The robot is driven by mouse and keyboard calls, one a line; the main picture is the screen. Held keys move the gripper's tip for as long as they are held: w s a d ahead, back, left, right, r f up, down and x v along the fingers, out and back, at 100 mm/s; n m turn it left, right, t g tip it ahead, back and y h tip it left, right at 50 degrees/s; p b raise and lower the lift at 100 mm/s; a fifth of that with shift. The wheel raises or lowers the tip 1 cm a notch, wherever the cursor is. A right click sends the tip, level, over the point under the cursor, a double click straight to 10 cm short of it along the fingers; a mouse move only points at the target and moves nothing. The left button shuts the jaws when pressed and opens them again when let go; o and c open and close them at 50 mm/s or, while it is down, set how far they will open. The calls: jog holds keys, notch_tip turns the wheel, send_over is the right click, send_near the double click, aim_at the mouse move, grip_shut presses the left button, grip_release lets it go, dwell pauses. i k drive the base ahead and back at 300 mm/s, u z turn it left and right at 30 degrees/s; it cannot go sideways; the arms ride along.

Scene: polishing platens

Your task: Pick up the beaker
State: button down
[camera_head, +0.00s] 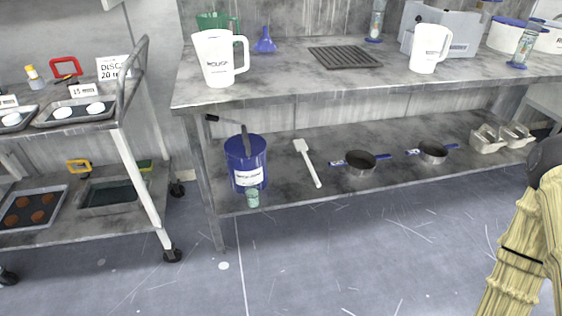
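No label marks a beaker. A small greenish clear vessel (253,198), beaker-like, stands at the front edge of the lower shelf, just in front of a blue bucket (245,166). On the bench top, a white handled jug (217,62) with dark lettering stands near the left front, and a second white jug (427,50) stands farther right. A green handled jug (210,20) is partly hidden behind the first. My arm, in a cream sleeve, shows at the right edge. My gripper's fingers are not in view.
The bench (290,84) has a lower shelf (290,185) holding a white scraper (308,163), two pans (361,163) (433,152) and metal scoops (487,138). A wheeled cart (140,180) with trays stands at left. The floor (330,265) in front is clear.

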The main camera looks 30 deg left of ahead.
aim_at(251, 191)
jog(key=k, duration=1)
jog(key=u, duration=1.1)
jog(key=i, duration=1.5)
jog(key=z, duration=0.4)
